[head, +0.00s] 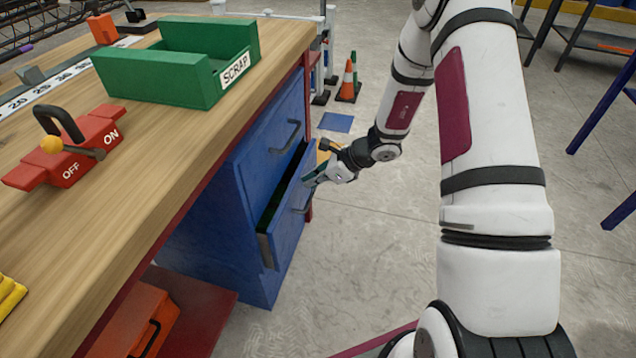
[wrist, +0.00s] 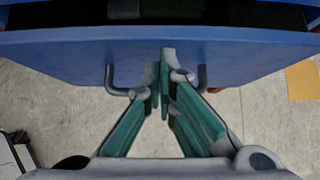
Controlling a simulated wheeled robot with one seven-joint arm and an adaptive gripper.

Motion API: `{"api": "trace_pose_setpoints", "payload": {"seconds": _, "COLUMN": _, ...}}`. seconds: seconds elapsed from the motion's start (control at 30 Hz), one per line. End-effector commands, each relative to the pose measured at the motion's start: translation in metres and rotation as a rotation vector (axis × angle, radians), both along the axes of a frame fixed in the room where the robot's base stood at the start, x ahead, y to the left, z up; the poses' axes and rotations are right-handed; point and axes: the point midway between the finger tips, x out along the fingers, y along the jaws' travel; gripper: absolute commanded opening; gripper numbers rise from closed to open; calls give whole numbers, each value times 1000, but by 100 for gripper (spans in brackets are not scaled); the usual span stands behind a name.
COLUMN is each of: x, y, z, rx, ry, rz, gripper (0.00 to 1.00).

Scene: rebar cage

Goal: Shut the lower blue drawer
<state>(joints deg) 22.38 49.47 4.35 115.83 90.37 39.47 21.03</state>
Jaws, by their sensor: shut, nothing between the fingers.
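The lower blue drawer (head: 287,222) is pulled partly out of the blue cabinet under the workbench; its dark inside shows along the top. In the wrist view its front (wrist: 240,52) fills the upper part, with the grey handle (wrist: 112,82) below the top edge. My gripper (head: 311,181) is at the drawer front, by the handle. In the wrist view my gripper (wrist: 164,85) has its green fingers together, between the two ends of the handle, with nothing between them. I cannot tell whether the fingertips touch the drawer front.
The upper blue drawer (head: 279,128) looks closed. On the wooden bench (head: 150,165) stand a green SCRAP bin (head: 160,80) and a red ON/OFF switch (head: 85,140). An orange cone (head: 348,80) stands on the floor behind.

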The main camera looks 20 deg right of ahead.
Motion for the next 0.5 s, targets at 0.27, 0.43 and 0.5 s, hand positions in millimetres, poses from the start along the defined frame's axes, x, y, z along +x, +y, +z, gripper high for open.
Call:
{"api": "trace_pose_setpoints", "payload": {"seconds": 0.27, "x": 1, "y": 1, "z": 0, "rx": 1, "ry": -1, "rz": 1, "gripper": 0}}
{"api": "trace_pose_setpoints", "payload": {"seconds": 0.43, "x": 14, "y": 20, "z": 0, "rx": 2, "ry": -1, "rz": 6, "gripper": 0}}
{"api": "trace_pose_setpoints", "payload": {"seconds": 0.5, "x": 21, "y": 30, "z": -1, "rx": 1, "ry": -1, "rz": 4, "gripper": 0}}
